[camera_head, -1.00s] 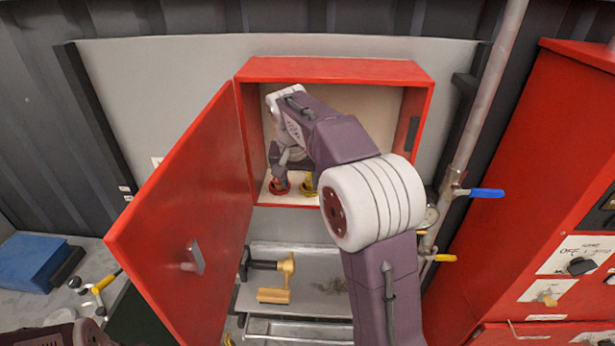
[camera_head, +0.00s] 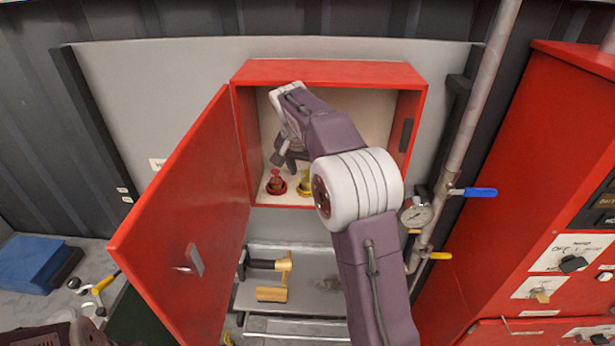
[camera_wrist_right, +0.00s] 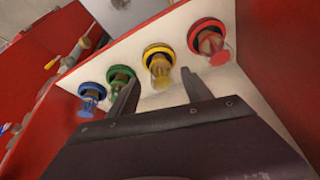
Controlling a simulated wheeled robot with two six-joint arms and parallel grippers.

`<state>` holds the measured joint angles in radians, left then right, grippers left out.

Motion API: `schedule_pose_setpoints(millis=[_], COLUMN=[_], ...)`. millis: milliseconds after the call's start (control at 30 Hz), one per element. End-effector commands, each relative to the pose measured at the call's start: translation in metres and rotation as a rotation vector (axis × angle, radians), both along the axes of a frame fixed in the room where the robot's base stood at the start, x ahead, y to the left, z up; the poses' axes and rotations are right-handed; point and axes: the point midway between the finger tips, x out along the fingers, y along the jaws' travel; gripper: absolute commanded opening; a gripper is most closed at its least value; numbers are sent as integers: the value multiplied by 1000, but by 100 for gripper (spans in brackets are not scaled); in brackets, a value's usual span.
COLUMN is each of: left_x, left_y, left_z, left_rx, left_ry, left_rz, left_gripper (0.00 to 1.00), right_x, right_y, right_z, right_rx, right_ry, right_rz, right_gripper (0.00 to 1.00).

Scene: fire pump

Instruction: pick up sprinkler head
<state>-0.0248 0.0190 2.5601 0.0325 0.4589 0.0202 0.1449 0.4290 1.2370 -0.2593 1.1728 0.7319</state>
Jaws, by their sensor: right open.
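Sprinkler heads stand in round holders on the pale shelf of the open red cabinet (camera_head: 330,70). The red head (camera_head: 277,184) and the yellow head (camera_head: 304,184) show in the head view. The right wrist view shows a blue head (camera_wrist_right: 91,95), a green head (camera_wrist_right: 119,78), the yellow head (camera_wrist_right: 160,70) and the red head (camera_wrist_right: 210,42). My right gripper (camera_head: 284,160) is inside the cabinet, above the shelf near the red and yellow heads. In the wrist view its open fingers (camera_wrist_right: 160,92) are apart and empty, with the yellow head between and beyond them. My left gripper is out of frame.
The cabinet door (camera_head: 185,220) stands open on the left. A pipe with a gauge (camera_head: 417,213) and blue valve handle (camera_head: 480,192) runs at right, beside a red control panel (camera_head: 530,180).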

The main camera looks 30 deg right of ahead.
Motion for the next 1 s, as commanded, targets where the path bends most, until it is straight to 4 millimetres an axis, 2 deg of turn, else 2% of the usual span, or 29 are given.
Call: schedule_pose_setpoints(millis=[33,67,200,433,633,1000], left_x=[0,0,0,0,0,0], left_y=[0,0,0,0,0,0], left_z=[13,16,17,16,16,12], left_rx=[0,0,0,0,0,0], left_ry=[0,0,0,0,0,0], left_rz=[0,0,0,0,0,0], left_gripper=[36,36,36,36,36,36], right_x=[3,5,10,11,11,12], right_y=[-3,-5,-9,-10,-10,-10], right_z=[-3,-7,-27,-31,-31,-26], right_rx=[1,1,0,0,0,-1], right_ry=[8,6,3,0,0,-1], right_rz=[-1,-1,-1,0,0,0], right_gripper=[58,58,58,58,2,0])
